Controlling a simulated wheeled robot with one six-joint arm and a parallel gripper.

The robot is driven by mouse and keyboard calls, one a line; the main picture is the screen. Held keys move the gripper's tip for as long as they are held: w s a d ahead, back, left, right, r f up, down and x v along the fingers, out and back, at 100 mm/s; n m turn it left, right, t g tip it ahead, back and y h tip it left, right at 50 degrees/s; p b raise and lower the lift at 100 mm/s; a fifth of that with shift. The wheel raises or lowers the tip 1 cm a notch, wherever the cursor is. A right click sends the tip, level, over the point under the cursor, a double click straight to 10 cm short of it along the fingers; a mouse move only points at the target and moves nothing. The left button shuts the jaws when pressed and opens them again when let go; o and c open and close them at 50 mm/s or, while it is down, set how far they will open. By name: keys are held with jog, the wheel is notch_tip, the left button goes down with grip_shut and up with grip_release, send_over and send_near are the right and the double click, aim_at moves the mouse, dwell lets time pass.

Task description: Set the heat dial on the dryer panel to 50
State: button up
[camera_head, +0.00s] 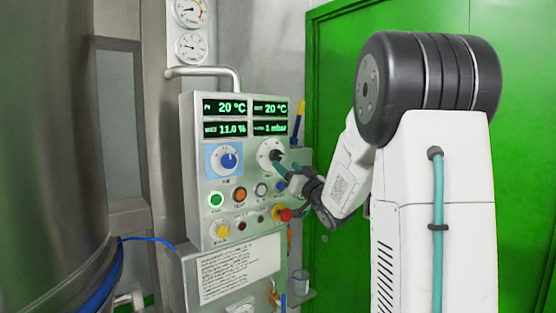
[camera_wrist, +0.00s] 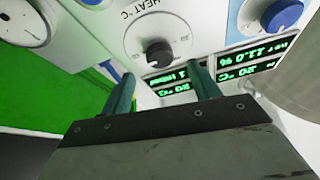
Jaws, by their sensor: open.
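The dryer panel (camera_head: 194,170) stands at the centre of the head view. Its heat dial (camera_head: 265,150) is a white round plate at the right, partly hidden by my gripper (camera_head: 281,160). In the wrist view the dial, lettered "HEAT °C", shows upside down with a black knob (camera_wrist: 158,52). I cannot tell the knob's setting. My gripper's two teal fingers (camera_wrist: 162,82) are open and empty. Their tips appear just short of the knob, one to each side in the wrist view; I see no contact.
A blue-plated dial (camera_head: 229,158) sits left of the heat dial. Lit displays (camera_head: 245,117) are above; buttons and a red emergency knob (camera_head: 285,215) are below. A handle bar (camera_head: 205,72) tops the panel. A steel vessel (camera_head: 60,150) stands left, a green door (camera_head: 335,80) behind.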

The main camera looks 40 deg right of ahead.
aim_at(278, 157)
jog(key=x, duration=0.6)
jog(key=shift+w, duration=0.1)
jog(key=c, duration=1)
